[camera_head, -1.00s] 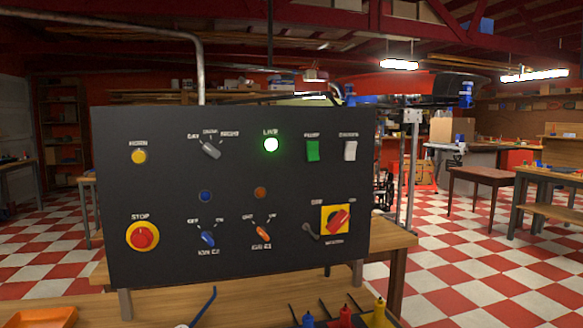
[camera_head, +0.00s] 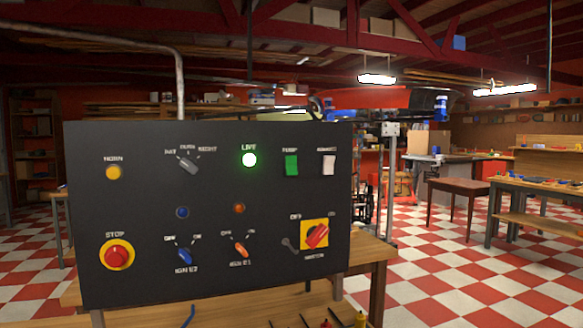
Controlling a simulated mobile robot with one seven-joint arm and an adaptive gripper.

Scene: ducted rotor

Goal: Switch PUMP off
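A black control panel (camera_head: 215,285) stands on a wooden bench and faces me. The PUMP switch (camera_head: 291,165) is a green rocker in its upper right part, with a small label above it. Which way the rocker is tipped is too small to tell. A white rocker (camera_head: 328,164) sits just right of it. My gripper is not in view.
The panel also carries a yellow button (camera_head: 113,172), a red STOP button (camera_head: 117,254), a grey selector (camera_head: 188,165), blue (camera_head: 184,256) and orange (camera_head: 241,250) ignition switches, and a red rotary switch on yellow (camera_head: 316,235). The checkered floor at right is partly clear.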

